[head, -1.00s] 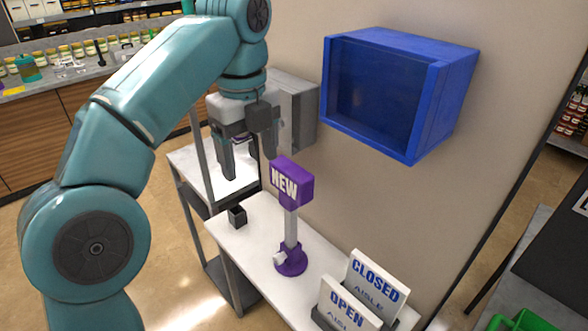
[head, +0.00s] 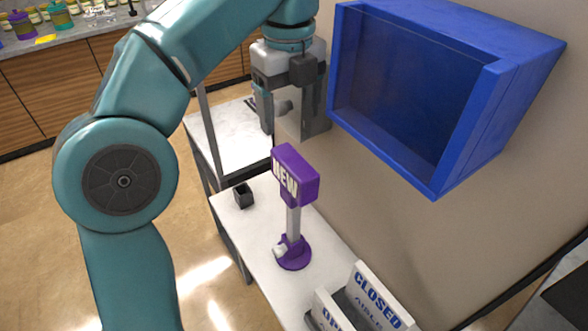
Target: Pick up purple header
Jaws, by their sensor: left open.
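The purple header (head: 295,175) is a box-shaped sign marked "NEW". It sits on top of a grey post (head: 293,222) with a round purple base (head: 293,253), standing upright on a white table. My left gripper (head: 288,132) is open, points down, and hangs above and slightly behind the header in the head view. Nothing shows between its fingers, and it looks apart from the header. My right gripper does not show.
A blue open box (head: 400,105) is on the wall to the right of my left gripper. The white table (head: 262,235) also holds a small black holder (head: 243,195) and a "CLOSED" sign (head: 376,297) beside an "OPEN" sign (head: 330,312). A grey wall box is partly hidden behind the gripper.

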